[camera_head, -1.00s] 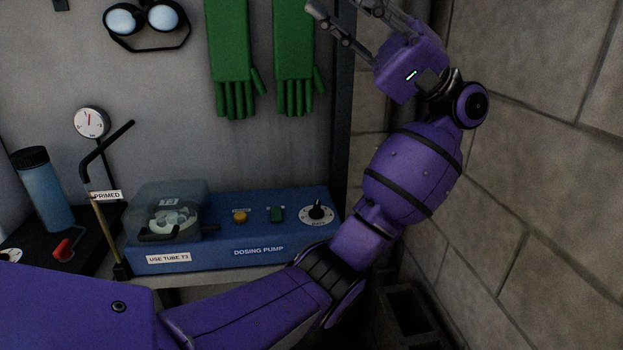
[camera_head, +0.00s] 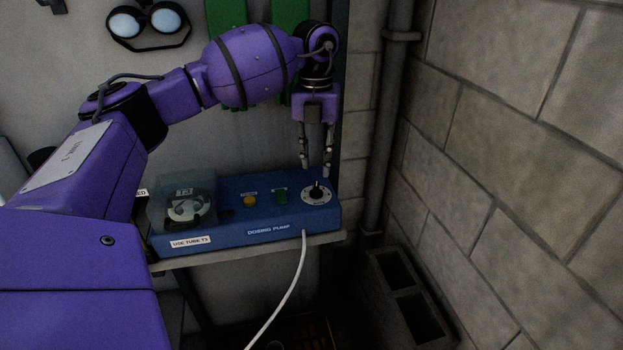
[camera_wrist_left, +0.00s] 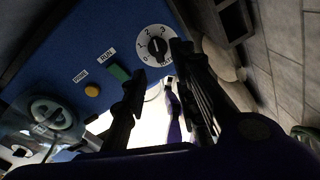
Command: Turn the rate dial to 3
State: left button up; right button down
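The blue dosing pump (camera_head: 228,228) stands on a shelf. Its rate dial (camera_head: 317,194), a black knob on a white numbered plate, is at the right end of the top. In the left wrist view the dial (camera_wrist_left: 156,46) shows digits from 0 to 3 and more partly hidden; I cannot tell the pointer's setting for sure. My left gripper (camera_head: 316,168) points down, just above and behind the dial, apart from it as far as I can tell. Its fingers are open and empty; they also show in the left wrist view (camera_wrist_left: 158,66). My right gripper is not in view.
A green switch (camera_head: 280,196) and a yellow button (camera_head: 249,201) sit left of the dial. A clear cover (camera_head: 183,203) tops the pump's left end. A white hose (camera_head: 293,290) hangs in front. A pipe (camera_head: 386,120) and block wall (camera_head: 510,150) stand close on the right.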

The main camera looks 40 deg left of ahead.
aim_at(315, 187)
pick_arm(q)
jog(key=shift+w+a+m, duration=0.25)
jog(key=shift+a+m, duration=0.1)
jog(key=shift+m, duration=0.05)
jog(key=shift+d+f, duration=0.1)
notch_tip(315, 187, down, 7)
jog(key=shift+f, duration=0.2)
